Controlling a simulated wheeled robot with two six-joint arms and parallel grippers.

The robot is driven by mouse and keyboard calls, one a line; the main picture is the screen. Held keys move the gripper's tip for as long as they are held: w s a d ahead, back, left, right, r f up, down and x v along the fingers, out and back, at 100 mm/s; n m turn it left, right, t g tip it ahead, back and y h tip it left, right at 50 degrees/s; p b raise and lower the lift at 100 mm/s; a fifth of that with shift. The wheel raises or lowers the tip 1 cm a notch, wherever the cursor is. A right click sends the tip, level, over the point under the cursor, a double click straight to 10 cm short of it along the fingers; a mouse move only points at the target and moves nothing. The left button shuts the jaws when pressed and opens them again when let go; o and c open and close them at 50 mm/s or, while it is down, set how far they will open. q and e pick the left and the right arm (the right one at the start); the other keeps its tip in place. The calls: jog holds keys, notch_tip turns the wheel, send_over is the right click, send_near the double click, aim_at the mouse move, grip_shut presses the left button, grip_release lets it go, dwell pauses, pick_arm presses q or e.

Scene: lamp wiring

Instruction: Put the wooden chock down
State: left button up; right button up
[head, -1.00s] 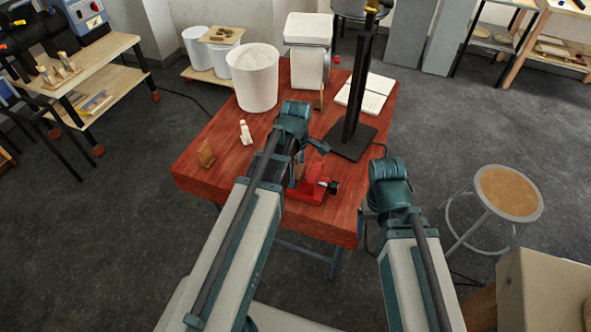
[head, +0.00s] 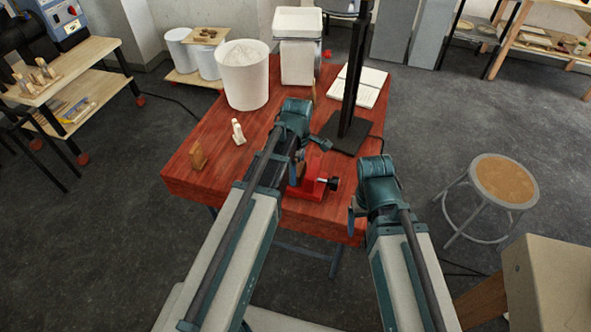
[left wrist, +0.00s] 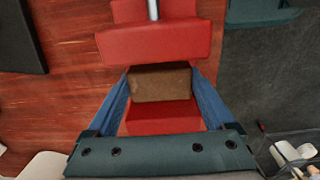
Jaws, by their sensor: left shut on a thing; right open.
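The wooden chock (left wrist: 160,82) is a brown block between the blue fingers of my left gripper (left wrist: 163,88), which is shut on it. In the left wrist view it lies between two red parts of the vise (left wrist: 155,42). I cannot tell whether it touches the vise. In the head view the red vise (head: 310,188) sits near the table's front edge, and my left arm partly hides the chock there. My right gripper (head: 352,218) is open at the table's front right edge; its fingers are mostly hidden.
The red table (head: 225,178) also bears a wooden piece (head: 198,154), a small white figure-like item (head: 238,132), a white bucket (head: 246,78), a black stand (head: 352,100) and an open book (head: 370,88). A stool (head: 505,182) stands right. The table's left front is mostly clear.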

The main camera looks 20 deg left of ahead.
pick_arm(q)
jog(key=shift+f, duration=0.2)
jog(key=o, duration=1.1)
jog(key=shift+o, duration=0.2)
jog(key=shift+r, duration=0.1)
notch_tip(320, 180, up, 12)
jog(key=p, duration=1.2)
notch_tip(320, 180, down, 12)
jog(key=b, duration=1.2)
